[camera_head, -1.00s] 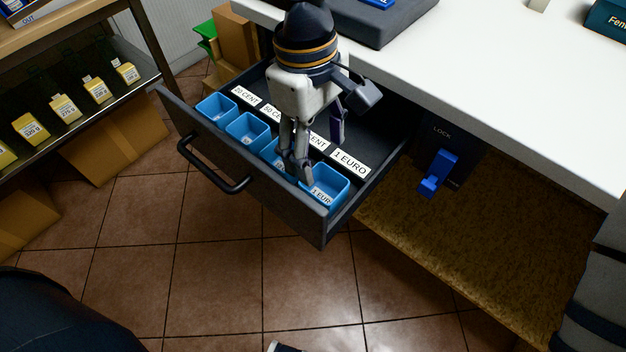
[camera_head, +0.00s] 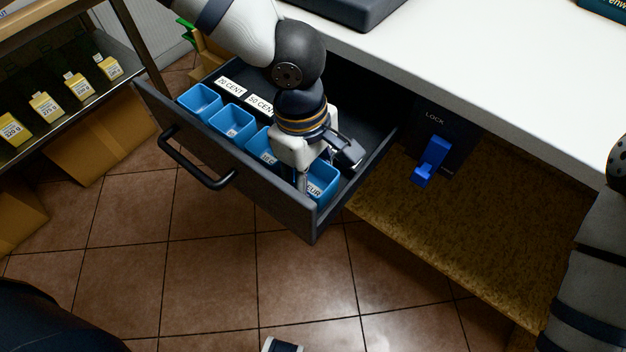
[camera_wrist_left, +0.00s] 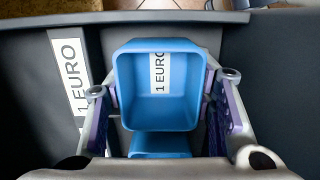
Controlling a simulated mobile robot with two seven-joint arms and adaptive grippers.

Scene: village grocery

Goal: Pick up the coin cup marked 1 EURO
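The blue coin cup marked 1 EURO (camera_head: 328,183) stands at the near right end of the row in the open drawer. In the left wrist view the cup (camera_wrist_left: 160,112) is centred, with its "1 EURO" label readable inside. My left gripper (camera_head: 322,168) points down over this cup. In the wrist view its two fingers (camera_wrist_left: 163,85) are apart, one on each side of the cup, close to its walls. I cannot tell whether they touch it. My right gripper is out of view; only part of the right arm shows at the right edge.
Several other blue cups (camera_head: 232,122) stand in the row; the nearest neighbour (camera_wrist_left: 160,147) is close to the 1 EURO cup. The dark drawer's front (camera_head: 235,165) and side walls surround them. A white counter (camera_head: 470,75) lies above right, with a blue lock lever (camera_head: 431,160) underneath.

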